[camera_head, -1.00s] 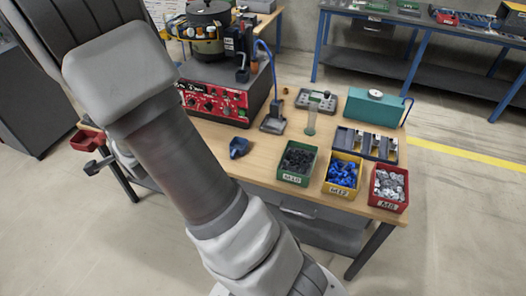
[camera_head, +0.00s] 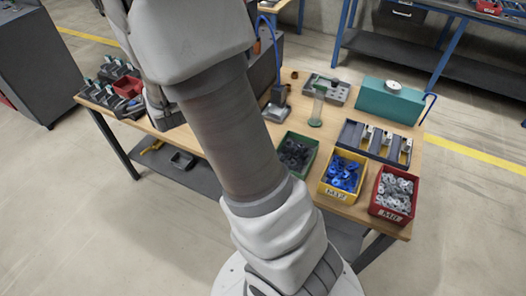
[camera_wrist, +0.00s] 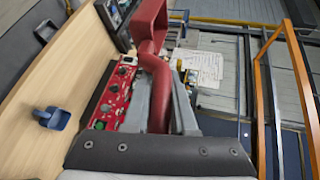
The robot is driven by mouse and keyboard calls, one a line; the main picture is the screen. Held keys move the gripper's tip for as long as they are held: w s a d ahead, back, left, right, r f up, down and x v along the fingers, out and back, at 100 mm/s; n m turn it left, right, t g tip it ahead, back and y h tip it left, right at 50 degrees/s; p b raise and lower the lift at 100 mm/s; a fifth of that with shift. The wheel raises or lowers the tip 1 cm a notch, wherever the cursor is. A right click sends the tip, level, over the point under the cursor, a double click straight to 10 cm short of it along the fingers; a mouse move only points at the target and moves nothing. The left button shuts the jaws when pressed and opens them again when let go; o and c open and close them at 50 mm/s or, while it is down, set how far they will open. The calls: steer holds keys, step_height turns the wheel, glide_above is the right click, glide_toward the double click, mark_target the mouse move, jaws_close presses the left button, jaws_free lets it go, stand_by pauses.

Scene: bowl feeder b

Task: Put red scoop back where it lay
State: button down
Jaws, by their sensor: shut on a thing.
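The red scoop (camera_wrist: 151,22) is in my gripper (camera_wrist: 160,88), up off the table in the wrist view. The two grey fingers are shut on its red handle, and its hollow end points away from the palm. In the head view a red shape (camera_head: 128,86), seemingly the scoop, shows left of my arm, which hides most of the gripper.
Black (camera_head: 296,153), yellow-bin blue (camera_head: 342,174) and red-bin grey parts (camera_head: 395,190) stand along the table's front. A teal box (camera_head: 390,103) and a slotted tray (camera_head: 376,143) stand behind. Dark fixtures (camera_head: 105,90) sit at the table's left end. A red control panel (camera_wrist: 115,95) lies below the scoop.

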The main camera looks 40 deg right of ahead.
steer(key=s+d+f+m+g+h+b, duration=0.25)
steer(key=s+d+f+h+b, duration=0.2)
steer(key=d+b, duration=0.3)
steer(key=s+d+f+m+g+h+b, duration=0.1)
steer(key=s+d+f+m+h+b, duration=0.3)
steer(key=d+b, duration=0.35)
steer(key=s+d+f+m+g+h+b, duration=0.2)
steer(key=s+d+f+m+g+b, duration=0.15)
steer(key=s+f+b, duration=0.45)
steer(key=s+d+f+m+g+h+b, duration=0.2)
steer(key=s+d+f+m+g+b, duration=0.15)
steer(key=s+f+b, duration=0.5)
steer(key=shift+n+y, duration=0.25)
steer(key=w+d+f+p, duration=0.1)
steer(key=w, duration=0.2)
steer(key=w+f+p, duration=0.2)
steer(key=w, duration=0.1)
steer(key=w+d+f+p, duration=0.1)
steer(key=w+f, duration=0.1)
steer(key=w, duration=0.1)
steer(key=shift+w+d+f, duration=0.25)
steer(key=shift+d, duration=0.1)
steer(key=shift+f+b, duration=0.75)
steer(key=shift+f, duration=1.2)
